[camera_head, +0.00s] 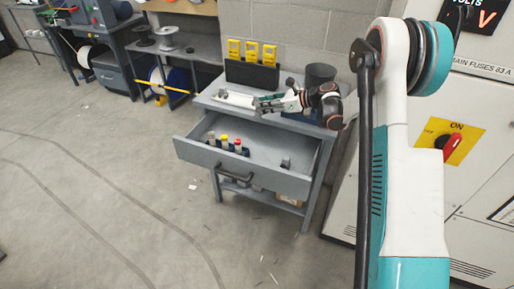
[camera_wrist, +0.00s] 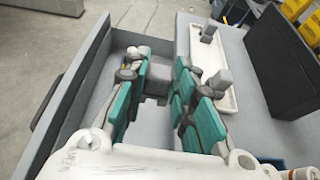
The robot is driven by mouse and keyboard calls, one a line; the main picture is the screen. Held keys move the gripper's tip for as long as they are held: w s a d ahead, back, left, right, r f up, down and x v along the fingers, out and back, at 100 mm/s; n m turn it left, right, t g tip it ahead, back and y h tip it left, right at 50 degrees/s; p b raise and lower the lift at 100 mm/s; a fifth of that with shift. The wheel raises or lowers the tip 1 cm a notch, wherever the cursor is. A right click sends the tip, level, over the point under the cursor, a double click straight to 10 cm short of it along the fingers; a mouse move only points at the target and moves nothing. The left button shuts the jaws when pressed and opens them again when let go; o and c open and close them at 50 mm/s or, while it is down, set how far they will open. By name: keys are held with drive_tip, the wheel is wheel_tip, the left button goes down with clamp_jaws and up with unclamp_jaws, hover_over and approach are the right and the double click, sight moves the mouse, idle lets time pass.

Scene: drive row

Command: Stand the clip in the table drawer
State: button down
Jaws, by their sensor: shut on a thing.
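The table drawer (camera_head: 262,150) is pulled open below the grey tabletop. In the wrist view the drawer (camera_wrist: 125,40) lies under and left of my gripper. My gripper (camera_head: 260,103) is over the tabletop's front part, beside the white tray, in the head view. In the wrist view its teal fingers (camera_wrist: 160,78) are shut on a grey clip (camera_wrist: 156,84), whose lower part is partly hidden. Another small grey piece (camera_head: 285,163) stands in the right of the drawer. Two similar grey pieces (camera_wrist: 209,32) (camera_wrist: 221,79) are on the white tray (camera_wrist: 229,102).
Several capped cylinders (camera_head: 224,142) stand in the drawer's left part; its middle floor looks clear. An electrical cabinet (camera_head: 470,150) is at right. Floor at left is open.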

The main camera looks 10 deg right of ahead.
wheel_tip(320, 180, down, 20)
drive_tip(key=b, duration=0.7)
drive_tip(key=c, duration=1.3)
unclamp_jaws()
drive_tip(key=shift+c, duration=0.2)
drive_tip(key=shift+d+r, duration=0.1)
drive_tip(key=p+v, duration=0.2)
drive_tip(key=v, duration=0.4)
drive_tip(key=shift+r+p, duration=0.15)
drive_tip(key=shift+p, duration=0.2)
drive_tip(key=shift+s+d+r, duration=0.15)
drive_tip(key=shift+s+d, duration=0.2)
drive_tip(key=shift+d, duration=0.15)
